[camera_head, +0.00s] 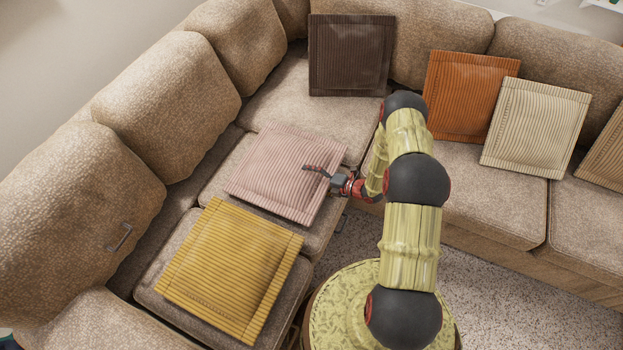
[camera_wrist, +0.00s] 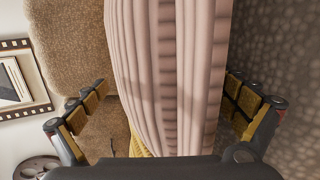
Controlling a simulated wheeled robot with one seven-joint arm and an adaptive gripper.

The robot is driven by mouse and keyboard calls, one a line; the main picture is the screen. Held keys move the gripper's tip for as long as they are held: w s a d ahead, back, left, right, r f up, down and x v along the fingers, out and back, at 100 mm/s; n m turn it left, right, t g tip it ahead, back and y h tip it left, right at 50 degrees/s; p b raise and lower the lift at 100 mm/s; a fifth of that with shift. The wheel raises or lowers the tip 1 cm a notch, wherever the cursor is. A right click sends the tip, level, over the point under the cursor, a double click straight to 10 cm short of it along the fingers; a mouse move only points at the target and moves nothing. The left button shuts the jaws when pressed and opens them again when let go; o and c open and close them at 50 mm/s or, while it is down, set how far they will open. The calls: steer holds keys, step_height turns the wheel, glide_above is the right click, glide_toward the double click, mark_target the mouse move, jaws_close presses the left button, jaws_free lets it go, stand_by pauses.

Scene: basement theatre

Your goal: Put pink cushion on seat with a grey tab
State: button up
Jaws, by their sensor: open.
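The pink ribbed cushion (camera_head: 275,168) lies on the middle seat of the sofa's left section. My gripper (camera_head: 318,171) is at its right edge. In the wrist view the pink cushion (camera_wrist: 165,60) fills the space between the fingers of my open gripper (camera_wrist: 170,105); I cannot tell whether they touch it. A grey handle-like tab (camera_head: 120,238) is on the large sofa cushion at the lower left.
A yellow cushion (camera_head: 230,270) lies on the seat in front of the pink one. A dark brown cushion (camera_head: 350,55) leans at the corner. Speckled carpet (camera_head: 520,305) is open at lower right.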

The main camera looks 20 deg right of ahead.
steer(key=p+v, duration=0.3)
steer(key=v, duration=0.9)
steer(key=s+a+r+n+g, duration=0.1)
steer(key=a+r+n+g, duration=0.25)
steer(key=r+n, duration=0.55)
steer(key=a+r+n+g, duration=0.2)
steer(key=a+r+n, duration=0.35)
steer(key=r, duration=0.75)
steer(key=s+a+r+n+g, duration=0.1)
steer(key=a+r+n+g, duration=0.2)
steer(key=r+n, duration=0.65)
steer(key=s+r+n+t+h, duration=0.4)
steer(key=s+r+n+h, duration=0.4)
steer(key=s+r+n, duration=1.2)
steer(key=shift+s+r+n+h, duration=0.4)
steer(key=shift+r+n, duration=0.2)
steer(key=shift+r, duration=1.45)
steer(key=shift+w+d, duration=0.1)
steer(key=shift+d, duration=0.05)
